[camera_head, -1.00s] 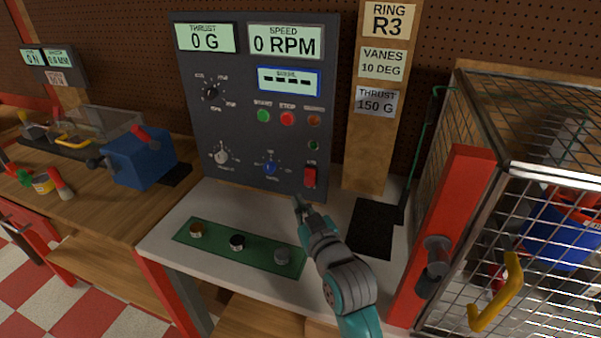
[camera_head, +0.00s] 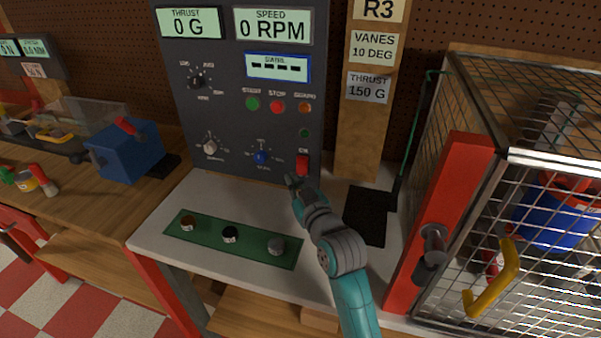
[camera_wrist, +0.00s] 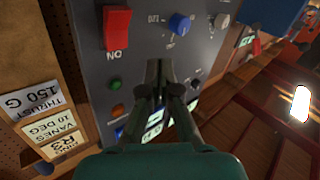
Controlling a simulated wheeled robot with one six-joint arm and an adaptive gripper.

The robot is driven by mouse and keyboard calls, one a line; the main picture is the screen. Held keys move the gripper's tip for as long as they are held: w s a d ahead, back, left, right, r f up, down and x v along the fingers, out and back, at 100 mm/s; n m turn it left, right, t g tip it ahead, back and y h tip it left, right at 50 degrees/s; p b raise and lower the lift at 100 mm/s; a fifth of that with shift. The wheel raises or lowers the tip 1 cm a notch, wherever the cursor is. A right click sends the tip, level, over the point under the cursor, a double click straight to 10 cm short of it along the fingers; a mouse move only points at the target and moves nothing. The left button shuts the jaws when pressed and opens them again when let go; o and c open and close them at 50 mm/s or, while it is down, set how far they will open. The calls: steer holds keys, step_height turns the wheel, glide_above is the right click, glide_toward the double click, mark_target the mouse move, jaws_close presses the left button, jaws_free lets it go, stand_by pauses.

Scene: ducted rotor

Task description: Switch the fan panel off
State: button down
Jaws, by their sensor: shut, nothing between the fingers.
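The dark fan panel (camera_head: 228,120) stands upright at the back of the white bench. Its displays read 0 G and 0 RPM, and a blue-framed display shows dashes. A red rocker switch (camera_head: 302,164) with an ON label sits at its lower right; it also shows at the upper left of the wrist view (camera_wrist: 117,27). I cannot tell surely which way the rocker is tipped. My gripper (camera_head: 291,182) is shut and empty, just below and left of the switch in the head view. In the wrist view my fingertips (camera_wrist: 158,68) are in front of the panel, apart from the switch.
A green strip (camera_head: 208,232) with several knobs lies on the bench. A wire cage (camera_head: 535,165) with a red post (camera_head: 440,215) stands at the right. A black mat (camera_head: 364,215) lies between post and panel. A blue knob (camera_head: 261,157) is left of the switch.

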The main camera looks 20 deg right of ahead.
steer(key=shift+w+d+f, duration=0.55)
steer(key=shift+w+d, duration=0.15)
steer(key=shift+w, duration=0.2)
steer(key=shift+w+d+f, duration=0.55)
steer(key=shift+w+d, duration=0.1)
steer(key=shift+w, duration=0.25)
steer(key=shift+w+d, duration=0.1)
steer(key=shift+w+d+f, duration=0.1)
steer(key=shift+w+d, duration=0.05)
steer(key=shift+w, duration=0.05)
steer(key=shift+w+d+f, duration=0.2)
steer(key=shift+w, duration=0.15)
stand_by(1.1)
stand_by(0.4)
steer(key=shift+s+a+r, duration=0.35)
steer(key=shift+s+a, duration=0.15)
steer(key=shift+s, duration=0.2)
steer(key=shift+s+a+r, duration=0.55)
steer(key=shift+s+a, duration=0.1)
steer(key=shift+s, duration=0.25)
steer(key=shift+s+a+r, duration=0.5)
steer(key=shift+s+a, duration=0.15)
steer(key=shift+s, duration=0.25)
